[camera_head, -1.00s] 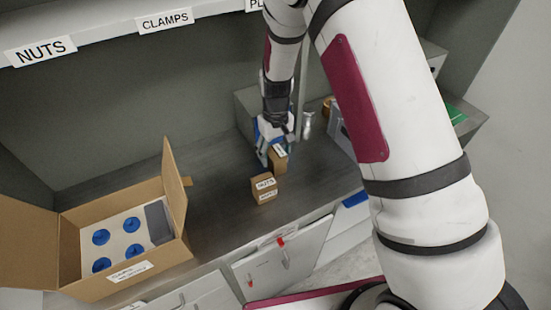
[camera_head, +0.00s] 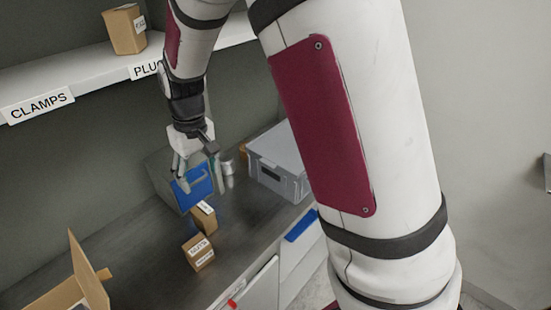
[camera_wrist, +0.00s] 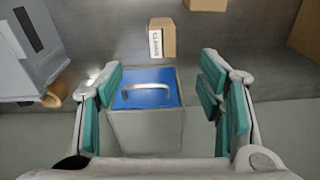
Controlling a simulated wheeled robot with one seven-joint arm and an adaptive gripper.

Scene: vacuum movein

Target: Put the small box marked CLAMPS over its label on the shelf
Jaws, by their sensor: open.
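The small brown CLAMPS box (camera_head: 204,219) stands on the grey worktop; its white label shows in the wrist view, where the box (camera_wrist: 164,36) sits near the top centre. My gripper (camera_head: 197,180) is open and empty, raised behind the box in front of the blue-fronted grey case. In the wrist view my gripper (camera_wrist: 162,88) has its fingers spread on both sides of the case, with the CLAMPS box apart from them. The CLAMPS label (camera_head: 38,105) is on the front edge of the shelf (camera_head: 75,78) at upper left. The shelf above that label looks bare.
A NUTS box (camera_head: 198,252) stands just in front of the CLAMPS box. The blue-and-grey case (camera_head: 163,178) is by my gripper. A grey crate (camera_head: 280,160) stands to the right, an open carton (camera_head: 88,275) at lower left. Another brown box (camera_head: 125,30) sits on the shelf above the PLUGS label.

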